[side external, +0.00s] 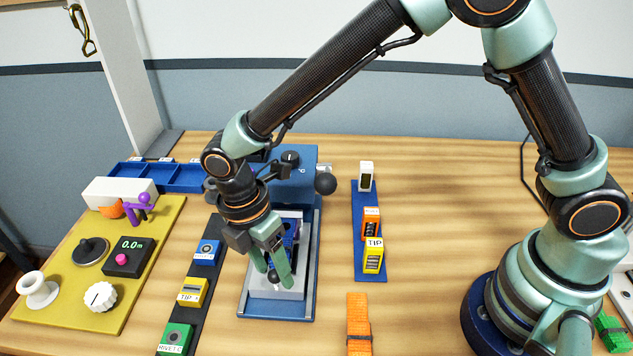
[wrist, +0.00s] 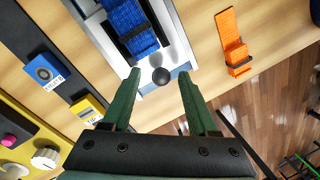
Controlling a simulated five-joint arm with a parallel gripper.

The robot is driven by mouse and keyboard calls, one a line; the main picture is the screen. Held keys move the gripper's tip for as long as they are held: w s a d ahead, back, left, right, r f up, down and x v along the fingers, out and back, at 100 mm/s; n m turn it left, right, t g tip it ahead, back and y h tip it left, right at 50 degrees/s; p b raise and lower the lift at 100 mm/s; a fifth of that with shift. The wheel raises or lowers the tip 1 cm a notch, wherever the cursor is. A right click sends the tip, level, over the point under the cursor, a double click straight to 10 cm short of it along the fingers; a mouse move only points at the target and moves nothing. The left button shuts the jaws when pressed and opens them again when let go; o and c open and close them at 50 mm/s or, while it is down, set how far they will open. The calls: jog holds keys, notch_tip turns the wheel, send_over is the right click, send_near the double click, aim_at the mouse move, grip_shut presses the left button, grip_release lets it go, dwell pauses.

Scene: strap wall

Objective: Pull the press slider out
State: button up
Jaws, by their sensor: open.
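The blue press (side external: 285,187) stands at the middle of the table with a black ball handle at its right side. Its light grey slider (side external: 288,291) lies on the blue base in front, with a blue strap piece (wrist: 130,25) on it. A small dark knob (side external: 273,276) sits at the slider's front end; it also shows in the wrist view (wrist: 160,76). My gripper (side external: 278,280) is open, its green fingers pointing down at the knob. In the wrist view the knob appears between and just beyond the fingertips. I cannot tell whether either finger touches it.
Left of the press is a black strip (side external: 190,320) with labelled blocks, then a yellow board (side external: 70,310) with dials. Right of it is a blue rack (side external: 370,274) with small blocks. An orange strap (side external: 358,325) lies near the front edge. Bare table lies right of the rack.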

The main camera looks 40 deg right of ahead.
jog(key=shift+r, duration=0.1)
notch_tip(320, 180, up, 12)
jog(key=w+a, duration=0.1)
jog(key=shift+w+a, duration=0.15)
jog(key=shift+w, duration=0.15)
jog(key=f+n, duration=0.3)
jog(key=f, duration=0.1)
jog(key=s+f+n, duration=0.1)
jog(key=f+n, duration=0.2)
jog(key=f, duration=0.1)
jog(key=d+f+n, duration=0.1)
jog(key=f+n, duration=0.1)
jog(key=f, duration=0.2)
jog(key=shift+s+f+n, duration=0.15)
jog(key=shift+s+n, duration=0.25)
dwell(0.4)
